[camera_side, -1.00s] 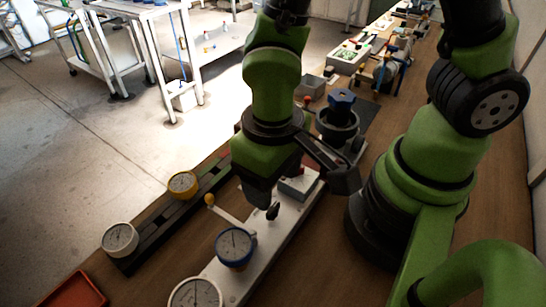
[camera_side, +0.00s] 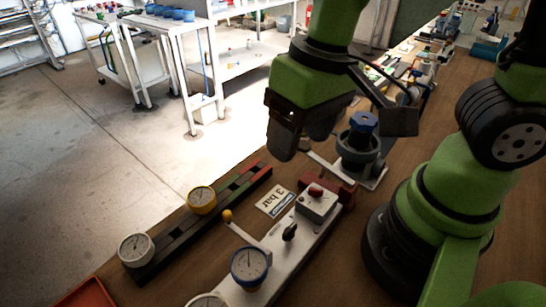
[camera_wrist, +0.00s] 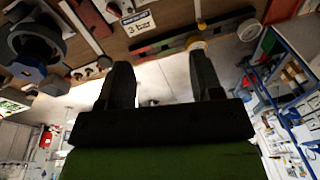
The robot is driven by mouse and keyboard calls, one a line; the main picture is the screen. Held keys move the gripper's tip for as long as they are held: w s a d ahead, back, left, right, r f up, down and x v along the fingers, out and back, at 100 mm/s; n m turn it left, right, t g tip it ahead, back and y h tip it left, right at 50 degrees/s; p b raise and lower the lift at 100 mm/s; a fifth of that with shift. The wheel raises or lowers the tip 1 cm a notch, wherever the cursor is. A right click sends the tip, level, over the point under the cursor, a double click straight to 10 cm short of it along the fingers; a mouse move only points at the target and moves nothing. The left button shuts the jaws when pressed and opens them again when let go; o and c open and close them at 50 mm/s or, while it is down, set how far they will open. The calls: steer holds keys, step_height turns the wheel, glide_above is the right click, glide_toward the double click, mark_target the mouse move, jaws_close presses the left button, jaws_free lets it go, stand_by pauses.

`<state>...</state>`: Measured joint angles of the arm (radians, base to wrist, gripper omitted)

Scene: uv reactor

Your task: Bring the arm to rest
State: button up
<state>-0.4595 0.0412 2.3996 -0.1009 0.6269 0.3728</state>
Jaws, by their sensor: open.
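My gripper (camera_wrist: 160,58) is open in the wrist view, with two dark fingers apart and nothing between them. In the side view my green and black wrist and gripper (camera_side: 290,130) hang in the air above the bench, clear of the white panel (camera_side: 290,262). The panel carries a blue-rimmed gauge (camera_side: 249,265), a yellow-tipped lever (camera_side: 228,216), a black knob (camera_side: 290,232) and a box with a red button (camera_side: 316,193). The fingertips are hard to make out in the side view.
A dark rail (camera_side: 170,250) holds a yellow gauge (camera_side: 202,199) and a white gauge (camera_side: 136,249). A "3 bar" card (camera_side: 275,204) lies beside the panel. A blue-topped round fixture (camera_side: 360,140) stands behind. An orange tray (camera_side: 88,297) is at front left.

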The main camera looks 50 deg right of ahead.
steer(key=s+d+r+m+t+y, duration=0.1)
steer(key=s+d+r+m+t, duration=0.1)
steer(key=s+d+r+t, duration=0.2)
steer(key=d+r+t, duration=0.1)
steer(key=d+r, duration=0.2)
steer(key=r, duration=0.3)
steer(key=shift+s+r+m+t, duration=0.2)
steer(key=shift+r+m+t, duration=0.1)
steer(key=shift+r+t, duration=0.1)
